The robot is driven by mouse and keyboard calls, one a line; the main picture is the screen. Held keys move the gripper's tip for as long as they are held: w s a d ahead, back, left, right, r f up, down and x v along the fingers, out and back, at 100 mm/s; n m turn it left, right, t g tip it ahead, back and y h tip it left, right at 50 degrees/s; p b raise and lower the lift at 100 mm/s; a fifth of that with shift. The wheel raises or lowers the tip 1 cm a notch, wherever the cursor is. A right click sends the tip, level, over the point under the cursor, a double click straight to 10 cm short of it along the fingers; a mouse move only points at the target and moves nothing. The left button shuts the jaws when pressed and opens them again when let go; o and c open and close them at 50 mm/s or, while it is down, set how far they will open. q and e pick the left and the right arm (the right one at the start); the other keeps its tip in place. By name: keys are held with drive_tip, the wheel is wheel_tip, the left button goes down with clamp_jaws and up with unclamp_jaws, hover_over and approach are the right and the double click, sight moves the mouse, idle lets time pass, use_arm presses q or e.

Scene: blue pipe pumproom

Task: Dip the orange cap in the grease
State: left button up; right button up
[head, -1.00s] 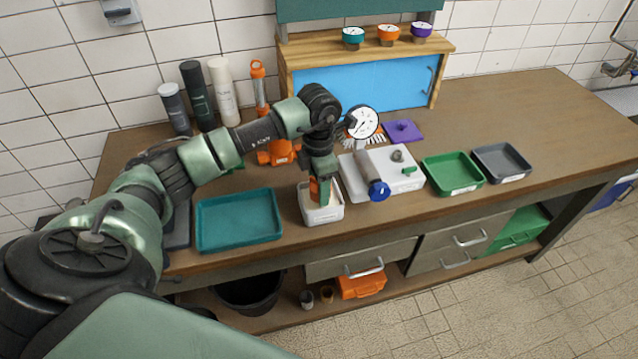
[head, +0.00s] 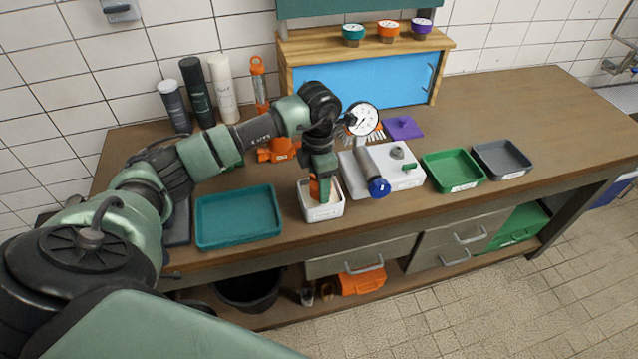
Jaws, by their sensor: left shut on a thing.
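My left gripper (head: 321,192) points straight down over a small white tub (head: 322,214) near the front edge of the bench. It is shut on the orange cap (head: 315,187), which shows between and beside the fingers. The cap's lower end is inside the tub's opening. The tub holds pale stuff, likely the grease, mostly hidden by the gripper. Whether the cap touches it I cannot tell. My right gripper is not in view.
A teal tray (head: 238,217) lies left of the tub. Green (head: 453,186) and grey (head: 502,175) trays stand farther right. Bottles (head: 197,90) stand behind the arm.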

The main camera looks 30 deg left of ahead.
use_arm(q)
drive_tip(key=shift+f+b, duration=0.35)
drive_tip(key=shift+f, duration=0.05)
drive_tip(key=shift+f+b, duration=0.35)
drive_tip(key=shift+f, duration=0.1)
idle(0.8)
drive_tip(key=shift+s+f, duration=0.1)
idle(1.0)
wheel_tip(320, 180, up, 2)
drive_tip(key=shift+p, duration=0.5)
drive_tip(key=shift+r+p, duration=1.4)
drive_tip(key=shift+r, duration=1.15)
